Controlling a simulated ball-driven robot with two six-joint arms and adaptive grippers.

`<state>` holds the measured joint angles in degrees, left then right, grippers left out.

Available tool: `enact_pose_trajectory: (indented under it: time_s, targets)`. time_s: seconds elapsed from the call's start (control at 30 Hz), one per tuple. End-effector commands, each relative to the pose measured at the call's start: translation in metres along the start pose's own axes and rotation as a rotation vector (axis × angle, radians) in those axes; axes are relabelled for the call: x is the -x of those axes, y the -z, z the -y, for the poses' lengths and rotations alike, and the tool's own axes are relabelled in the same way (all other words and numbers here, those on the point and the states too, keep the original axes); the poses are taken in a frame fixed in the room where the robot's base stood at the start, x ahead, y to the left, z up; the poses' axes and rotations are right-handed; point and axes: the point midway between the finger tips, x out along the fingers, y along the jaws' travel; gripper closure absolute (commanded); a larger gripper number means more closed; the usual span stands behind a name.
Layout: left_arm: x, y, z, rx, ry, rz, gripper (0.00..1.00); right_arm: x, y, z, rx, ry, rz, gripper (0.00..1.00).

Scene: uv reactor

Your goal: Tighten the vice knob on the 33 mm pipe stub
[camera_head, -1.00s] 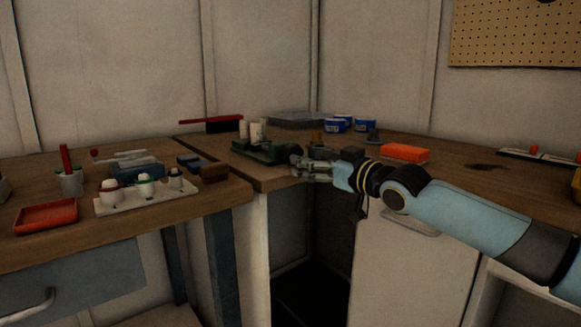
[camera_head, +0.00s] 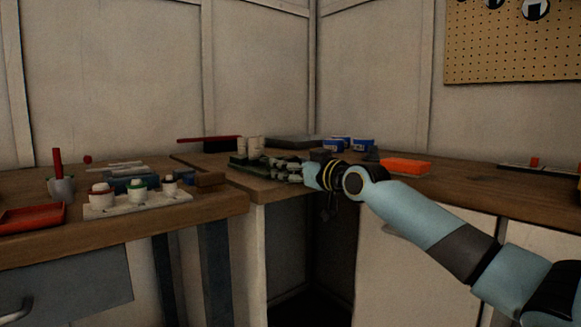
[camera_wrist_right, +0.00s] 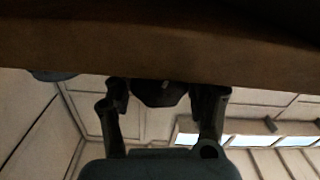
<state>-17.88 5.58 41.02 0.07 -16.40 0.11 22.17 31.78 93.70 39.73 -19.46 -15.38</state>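The green vice (camera_head: 238,160) sits on the wooden bench near its front corner, left of my right gripper. Two pale upright pipe stubs (camera_head: 255,146) stand at the vice; I cannot tell their sizes. My right gripper (camera_head: 274,165) reaches in from the right at the vice's right end and hides that end. In the right wrist view, its two dark fingers (camera_wrist_right: 160,103) are apart. A dark rounded part (camera_wrist_right: 160,90), possibly the vice knob, shows between them, with narrow gaps at its sides. My left gripper is not in view.
A white holder (camera_head: 125,207) with several capped jars, a red tray (camera_head: 30,217) and a grey cup (camera_head: 61,188) are on the left bench. A gap opens below the corner.

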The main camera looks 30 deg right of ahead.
Motion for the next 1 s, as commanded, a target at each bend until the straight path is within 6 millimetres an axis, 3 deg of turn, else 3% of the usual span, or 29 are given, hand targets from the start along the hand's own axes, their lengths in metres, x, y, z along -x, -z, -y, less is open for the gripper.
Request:
enact_pose_trajectory:
  time_s: [0.03, 0.3, 0.67, 1.0]
  targets:
    - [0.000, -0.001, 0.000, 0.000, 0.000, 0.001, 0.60, 0.000, 0.000, 0.000, 0.000, 0.000, 0.000, 0.52]
    - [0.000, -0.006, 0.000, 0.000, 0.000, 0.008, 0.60, 0.000, 0.000, 0.000, 0.000, 0.000, 0.000, 0.85]
    - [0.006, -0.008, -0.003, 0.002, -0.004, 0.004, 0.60, 0.000, 0.002, 0.000, -0.081, 0.000, 0.000, 0.85]
    - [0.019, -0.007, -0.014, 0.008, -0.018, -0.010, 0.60, 0.000, 0.002, -0.001, -0.335, -0.001, 0.001, 0.85]
